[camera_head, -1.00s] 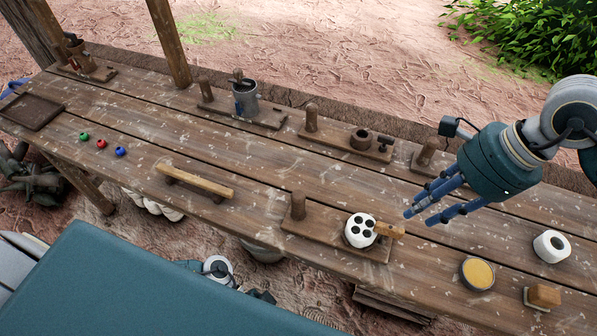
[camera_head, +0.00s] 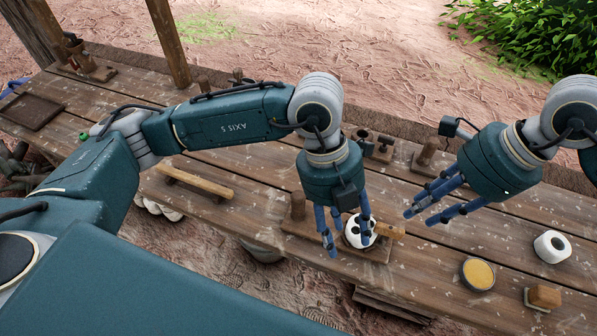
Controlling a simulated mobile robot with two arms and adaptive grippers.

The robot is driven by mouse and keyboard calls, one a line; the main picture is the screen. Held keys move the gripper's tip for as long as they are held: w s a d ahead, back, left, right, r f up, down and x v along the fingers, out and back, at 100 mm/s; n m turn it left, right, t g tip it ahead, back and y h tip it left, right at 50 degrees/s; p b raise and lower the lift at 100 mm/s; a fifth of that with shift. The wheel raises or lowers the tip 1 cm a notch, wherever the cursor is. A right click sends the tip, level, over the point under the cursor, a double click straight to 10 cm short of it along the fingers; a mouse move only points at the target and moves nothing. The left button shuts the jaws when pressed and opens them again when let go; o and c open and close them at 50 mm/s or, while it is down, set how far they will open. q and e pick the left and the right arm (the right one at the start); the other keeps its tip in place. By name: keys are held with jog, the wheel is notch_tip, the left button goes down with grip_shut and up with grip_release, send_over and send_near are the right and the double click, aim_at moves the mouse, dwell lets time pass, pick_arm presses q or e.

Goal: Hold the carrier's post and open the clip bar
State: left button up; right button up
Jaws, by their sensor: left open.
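The carrier is a wooden board (camera_head: 378,254) near the table's front edge, with a short brown post (camera_head: 298,206) at its left end. A white round piece with dark holes (camera_head: 352,238) sits on it, partly hidden by my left fingers. A light wooden bar (camera_head: 390,230), which looks like the clip bar, reaches right from the white piece. My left gripper (camera_head: 347,247) is open and points down over the carrier, just right of the post. Whether it touches the white piece I cannot tell. My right gripper (camera_head: 420,217) is open and empty, above the table right of the bar.
A yellow-filled round tin (camera_head: 478,274), a white roll-like piece (camera_head: 551,246) and a wooden block (camera_head: 544,296) stand at the right. A wooden-handled bar (camera_head: 195,183) lies left of the carrier. Another post (camera_head: 427,151) stands behind, and a tray (camera_head: 32,111) lies far left.

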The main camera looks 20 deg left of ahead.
aim_at(299, 203)
pick_arm(q)
jog(key=w+a+r+m+y, duration=0.1)
jog(key=w+a, duration=0.1)
jog(key=a, duration=0.1)
jog(key=w+a+r+m+t+y, duration=0.1)
jog(key=w+a, duration=0.1)
jog(key=a, duration=0.2)
jog(key=w+a+r+m+y, duration=0.1)
jog(key=w+a+r, duration=0.1)
jog(key=a, duration=0.2)
jog(key=shift+w+a+r+m+t+y, duration=0.1)
jog(key=shift+w+a+m+t+y, duration=0.1)
jog(key=shift+m+t+y, duration=0.15)
jog(key=shift+a+f, duration=0.1)
jog(key=shift+f, duration=0.1)
notch_tip(299, 203, down, 10)
jog(key=shift+f, duration=0.15)
grip_shut()
